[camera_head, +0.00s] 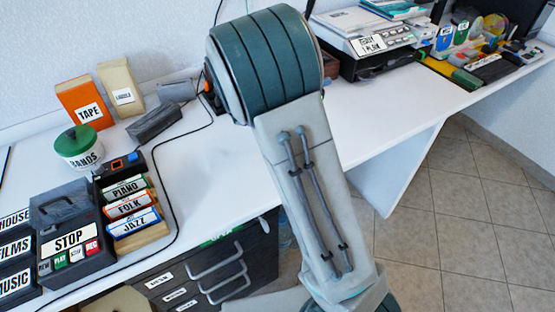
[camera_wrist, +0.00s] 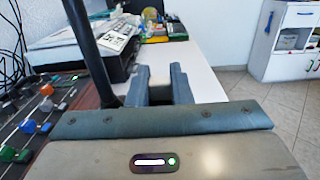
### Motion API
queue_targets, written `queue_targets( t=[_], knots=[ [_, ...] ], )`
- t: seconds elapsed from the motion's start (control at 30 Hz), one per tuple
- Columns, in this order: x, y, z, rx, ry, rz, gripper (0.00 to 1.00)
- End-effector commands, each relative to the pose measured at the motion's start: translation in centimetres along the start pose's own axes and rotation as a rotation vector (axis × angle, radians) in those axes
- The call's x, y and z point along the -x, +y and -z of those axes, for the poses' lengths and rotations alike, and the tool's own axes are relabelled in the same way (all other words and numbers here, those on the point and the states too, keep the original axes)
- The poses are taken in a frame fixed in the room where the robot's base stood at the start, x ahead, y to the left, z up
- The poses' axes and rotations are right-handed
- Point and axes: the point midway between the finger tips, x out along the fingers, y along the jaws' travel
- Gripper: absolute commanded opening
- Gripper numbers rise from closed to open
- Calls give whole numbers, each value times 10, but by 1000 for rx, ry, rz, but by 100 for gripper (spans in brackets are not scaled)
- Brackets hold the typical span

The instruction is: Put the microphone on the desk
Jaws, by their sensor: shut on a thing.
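The white desk (camera_head: 205,165) runs along the wall and shows beyond my fingers in the wrist view (camera_wrist: 203,85). My gripper (camera_wrist: 160,86) points along the desk, with its two grey-blue fingers close together. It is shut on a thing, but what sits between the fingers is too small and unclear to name. I cannot pick out a microphone for certain in either view. A dark upright rod (camera_wrist: 88,45) stands just left of the fingers; I cannot tell what it belongs to. In the head view my gripper is hidden and my arm crosses the middle.
A mixing console (camera_wrist: 40,115) with coloured knobs is close on the left. A printer (camera_head: 370,42) stands at the back. Labelled boxes, a grey STOP recorder (camera_head: 70,215) and a BANDS jar (camera_head: 80,150) crowd the desk's left. Bare desk lies left of my arm.

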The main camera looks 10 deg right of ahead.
Motion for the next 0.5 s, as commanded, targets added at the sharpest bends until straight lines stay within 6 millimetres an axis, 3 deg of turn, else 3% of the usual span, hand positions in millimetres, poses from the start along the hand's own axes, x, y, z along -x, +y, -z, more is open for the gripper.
queue_targets(
  t=[0.13,0.23,0.5],
  knots=[
    [-4,-4,2,-1,3,15,0],
    [5,-6,7,1,4,16,0],
    [63,-18,43,3,4,12,0]
  ],
)
